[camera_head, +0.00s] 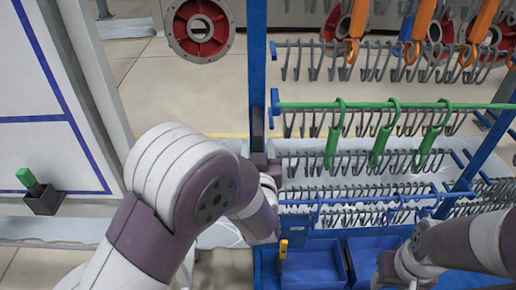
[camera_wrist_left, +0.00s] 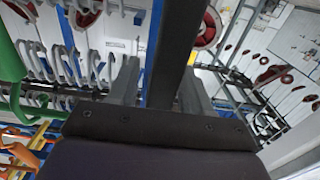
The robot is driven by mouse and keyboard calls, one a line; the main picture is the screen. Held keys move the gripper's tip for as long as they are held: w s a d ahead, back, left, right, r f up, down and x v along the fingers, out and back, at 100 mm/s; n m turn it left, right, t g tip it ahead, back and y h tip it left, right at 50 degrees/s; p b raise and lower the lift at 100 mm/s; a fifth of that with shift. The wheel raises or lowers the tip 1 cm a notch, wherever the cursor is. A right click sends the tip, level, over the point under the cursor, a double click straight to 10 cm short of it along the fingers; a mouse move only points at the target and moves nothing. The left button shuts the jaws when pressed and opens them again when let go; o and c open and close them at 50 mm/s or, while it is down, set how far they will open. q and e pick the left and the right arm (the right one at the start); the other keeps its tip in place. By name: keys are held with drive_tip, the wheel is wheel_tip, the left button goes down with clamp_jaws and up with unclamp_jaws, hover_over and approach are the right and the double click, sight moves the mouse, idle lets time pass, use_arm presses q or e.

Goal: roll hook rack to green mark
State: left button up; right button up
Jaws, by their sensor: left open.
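The hook rack has a blue upright post (camera_head: 257,60) and rows of grey hooks (camera_head: 330,165), with green hooks (camera_head: 378,135) and orange hooks (camera_head: 420,28) hanging on it. In the left wrist view, my left gripper (camera_wrist_left: 158,85) is open, one finger on each side of a dark upright bar (camera_wrist_left: 178,45). I cannot tell whether the fingers touch it. In the head view that gripper is mostly hidden by my left arm, close to the blue post. My right arm is at the lower right; its jaws are not clear.
Blue bins (camera_head: 315,268) sit low under the rack. A green-topped piece stands in a dark holder (camera_head: 42,199) at left. A red and grey round part (camera_head: 200,30) hangs left of the post. Pale tiled floor (camera_head: 140,85) shows between panel and rack.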

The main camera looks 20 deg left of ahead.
use_arm(q)
clamp_jaws()
drive_tip(key=shift+d, duration=0.35)
drive_tip(key=w+d+p, duration=0.1)
drive_tip(key=w+d, duration=0.3)
drive_tip(key=d, duration=0.9)
unclamp_jaws()
drive_tip(key=shift+s+a, duration=0.1)
